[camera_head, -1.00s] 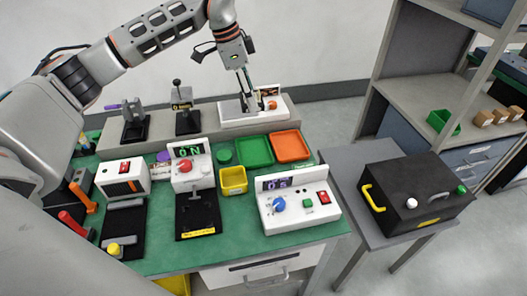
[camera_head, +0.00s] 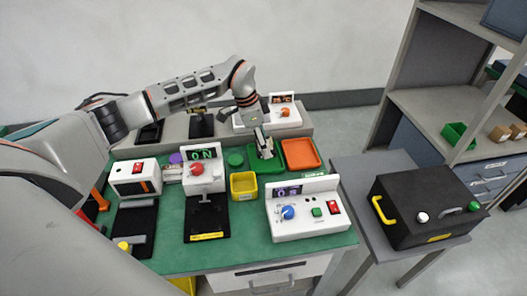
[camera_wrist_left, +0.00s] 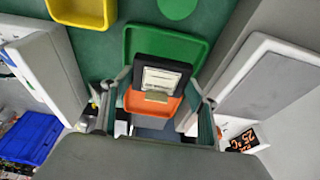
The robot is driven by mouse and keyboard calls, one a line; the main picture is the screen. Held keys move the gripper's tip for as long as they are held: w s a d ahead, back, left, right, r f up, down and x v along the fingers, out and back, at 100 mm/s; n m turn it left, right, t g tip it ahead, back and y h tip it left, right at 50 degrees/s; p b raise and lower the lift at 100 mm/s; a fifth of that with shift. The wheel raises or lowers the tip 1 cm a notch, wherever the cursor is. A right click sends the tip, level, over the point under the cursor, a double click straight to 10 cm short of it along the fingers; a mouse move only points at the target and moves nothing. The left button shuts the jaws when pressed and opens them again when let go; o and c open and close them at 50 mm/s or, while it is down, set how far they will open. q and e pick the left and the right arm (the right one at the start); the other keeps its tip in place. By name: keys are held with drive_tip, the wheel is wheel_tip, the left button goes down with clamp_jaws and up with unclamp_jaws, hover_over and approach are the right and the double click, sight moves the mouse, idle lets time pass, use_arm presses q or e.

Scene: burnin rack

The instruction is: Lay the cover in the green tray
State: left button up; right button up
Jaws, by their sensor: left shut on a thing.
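My left gripper (camera_head: 264,150) is over the green tray (camera_head: 252,163) in the head view. It is shut on the cover (camera_wrist_left: 160,77), a dark plate with a white label, which shows between the fingers in the wrist view. The green tray also shows in the wrist view (camera_wrist_left: 196,46), behind the cover. In the head view the gripper hides much of the cover and part of the tray. I cannot tell whether the cover touches the tray floor. My right gripper is not in view.
An orange tray (camera_head: 301,154) sits right beside the green one. A yellow bin (camera_head: 243,187) and a white box with a blue knob (camera_head: 304,216) stand in front. A round green lid (camera_head: 235,159) lies to the left. A white device (camera_head: 285,119) stands behind.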

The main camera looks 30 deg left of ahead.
use_arm(q)
drive_tip(key=shift+f, duration=2.1)
drive_tip(key=o, duration=0.8)
drive_tip(key=shift+f, duration=0.15)
drive_tip(key=v, duration=1.2)
drive_tip(key=shift+d+b, duration=0.1)
drive_tip(key=shift+b, duration=0.25)
